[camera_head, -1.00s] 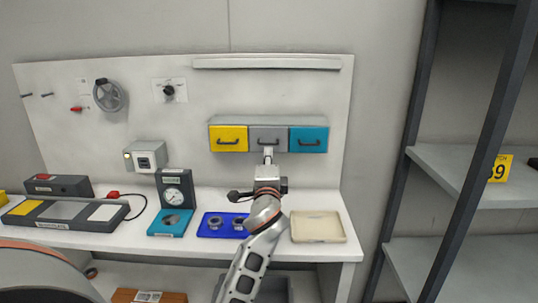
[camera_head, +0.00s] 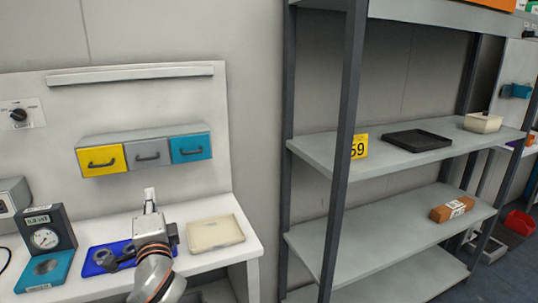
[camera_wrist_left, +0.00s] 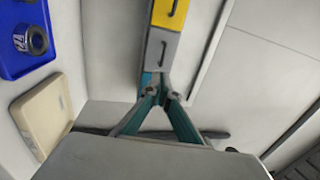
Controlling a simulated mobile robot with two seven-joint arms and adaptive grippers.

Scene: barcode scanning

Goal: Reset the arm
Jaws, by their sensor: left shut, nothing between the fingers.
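My left gripper (camera_head: 149,193) is shut and empty. It stands upright above the bench, below the grey drawer (camera_head: 148,153) and left of the cream tray (camera_head: 215,234) in the head view. In the left wrist view its two teal-sided fingers (camera_wrist_left: 158,88) meet at the tips, with nothing between them. The yellow, grey and teal drawers show just beyond the fingertips there. My left forearm comes up from the bottom of the head view. My right gripper is not in view.
A blue tray (camera_head: 92,268) with metal rings lies left of my left gripper. A dial gauge (camera_head: 44,238) stands farther left. On the right, a grey shelf rack holds a black tray (camera_head: 417,140) and an orange-brown box (camera_head: 452,208). The floor at far right is partly clear.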

